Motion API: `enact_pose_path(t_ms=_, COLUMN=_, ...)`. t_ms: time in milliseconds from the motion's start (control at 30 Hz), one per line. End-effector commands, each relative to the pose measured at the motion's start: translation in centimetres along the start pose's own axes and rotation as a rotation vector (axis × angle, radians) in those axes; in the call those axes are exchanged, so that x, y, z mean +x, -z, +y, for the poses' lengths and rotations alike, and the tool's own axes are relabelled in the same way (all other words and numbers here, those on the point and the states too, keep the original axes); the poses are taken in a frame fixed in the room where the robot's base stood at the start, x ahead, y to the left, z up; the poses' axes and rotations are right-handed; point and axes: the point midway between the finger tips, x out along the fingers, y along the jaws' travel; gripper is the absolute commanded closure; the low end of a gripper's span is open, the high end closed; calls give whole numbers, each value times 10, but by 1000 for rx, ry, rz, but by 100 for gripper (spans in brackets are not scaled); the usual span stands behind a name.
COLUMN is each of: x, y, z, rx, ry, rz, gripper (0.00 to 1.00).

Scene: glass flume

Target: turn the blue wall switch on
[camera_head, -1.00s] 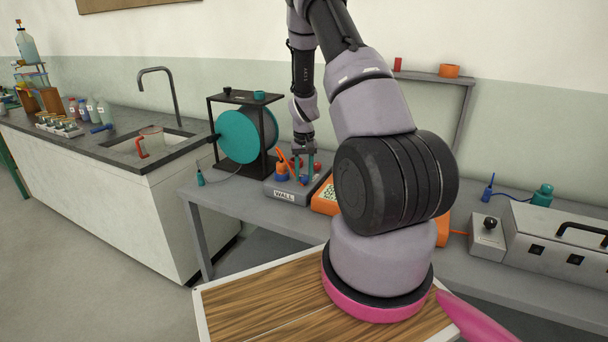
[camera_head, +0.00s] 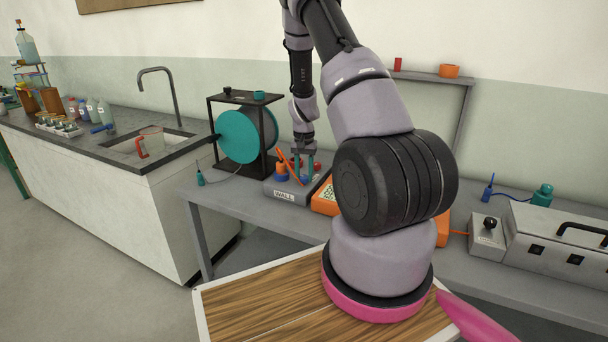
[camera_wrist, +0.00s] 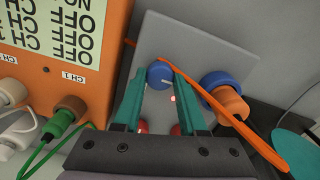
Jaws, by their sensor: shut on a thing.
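The blue wall switch is a round blue knob (camera_wrist: 160,75) with a pale pointer mark, on a grey box labelled WALL (camera_head: 284,195). In the wrist view, the knob sits between the teal fingertips of my gripper (camera_wrist: 161,82), which is shut on it. In the head view my gripper (camera_head: 304,166) reaches down onto the box, and its fingers partly hide the knob. The pale mark points towards the right finger in the wrist view. Red parts (camera_wrist: 144,127) show on the box between the finger bases.
An orange knob on a blue base (camera_wrist: 224,92) stands close beside the right finger. A thin orange strip (camera_wrist: 216,104) crosses near the fingertips. An orange unit (camera_wrist: 70,70) with cables stands left. A teal reel (camera_head: 238,137) stands left of the box on the bench.

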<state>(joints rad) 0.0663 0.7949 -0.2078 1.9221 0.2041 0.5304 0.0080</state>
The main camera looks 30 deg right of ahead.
Motion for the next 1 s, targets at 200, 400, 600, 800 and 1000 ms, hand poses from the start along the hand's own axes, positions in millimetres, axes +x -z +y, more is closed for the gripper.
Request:
enact_pose_path(t_ms=200, x=0, y=0, z=0, rx=1, ry=0, rz=0, gripper=32)
enact_pose_path(t_ms=400, x=0, y=0, z=0, rx=0, ry=0, rz=0, gripper=29)
enact_pose_path(t_ms=600, x=-5, y=0, z=0, rx=-1, ry=0, rz=0, gripper=29)
enact_pose_path(t_ms=800, x=-37, y=1, z=-1, rx=-2, ry=3, rz=4, gripper=29)
enact_pose_path(t_ms=1000, x=-77, y=0, z=-1, rx=-1, ry=2, rz=3, gripper=29)
